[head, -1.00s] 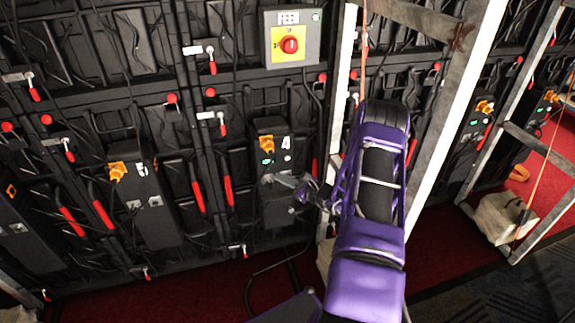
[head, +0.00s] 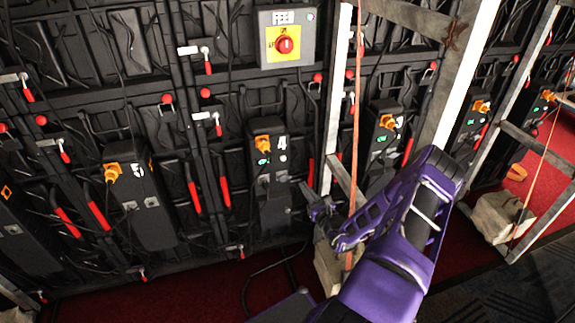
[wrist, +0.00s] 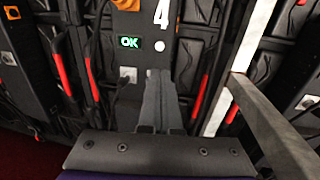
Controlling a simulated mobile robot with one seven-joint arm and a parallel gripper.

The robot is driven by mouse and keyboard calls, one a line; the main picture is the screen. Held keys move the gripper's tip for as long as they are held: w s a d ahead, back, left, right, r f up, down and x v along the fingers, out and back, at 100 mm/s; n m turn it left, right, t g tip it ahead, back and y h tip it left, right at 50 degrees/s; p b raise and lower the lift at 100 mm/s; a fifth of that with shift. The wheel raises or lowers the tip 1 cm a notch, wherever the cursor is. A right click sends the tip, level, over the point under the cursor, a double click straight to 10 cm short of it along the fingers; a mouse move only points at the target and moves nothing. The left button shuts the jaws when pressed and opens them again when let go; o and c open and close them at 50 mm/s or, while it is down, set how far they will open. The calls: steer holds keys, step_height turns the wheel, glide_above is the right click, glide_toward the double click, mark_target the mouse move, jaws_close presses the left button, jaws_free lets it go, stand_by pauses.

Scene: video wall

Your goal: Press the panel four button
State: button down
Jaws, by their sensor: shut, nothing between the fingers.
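Panel four (head: 270,190) is a black upright box with a white "4", an orange plug and a small green display in the head view. Its pale round button (head: 283,158) sits below the 4. In the wrist view the button (wrist: 160,45) is next to the green "OK" display (wrist: 129,42). My gripper (head: 304,185) is shut and empty, to the lower right of the button in the head view. In the wrist view my gripper's fingertips (wrist: 159,76) point up the panel, below the button in the picture. They appear clear of the button.
A grey FEED box (head: 300,54) with a red knob hangs above. Panel five (head: 140,200) stands to the left and another panel (head: 384,130) to the right. A metal frame post (head: 334,100) with an orange strap (head: 356,110) stands just right of panel four. Cables hang about.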

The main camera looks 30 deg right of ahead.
mark_target(284, 159)
steer(key=w, duration=0.4)
steer(key=w+d+b, duration=0.1)
steer(key=w, duration=0.4)
steer(key=w+b, duration=0.1)
steer(key=w, duration=0.4)
steer(key=shift+d, duration=0.25)
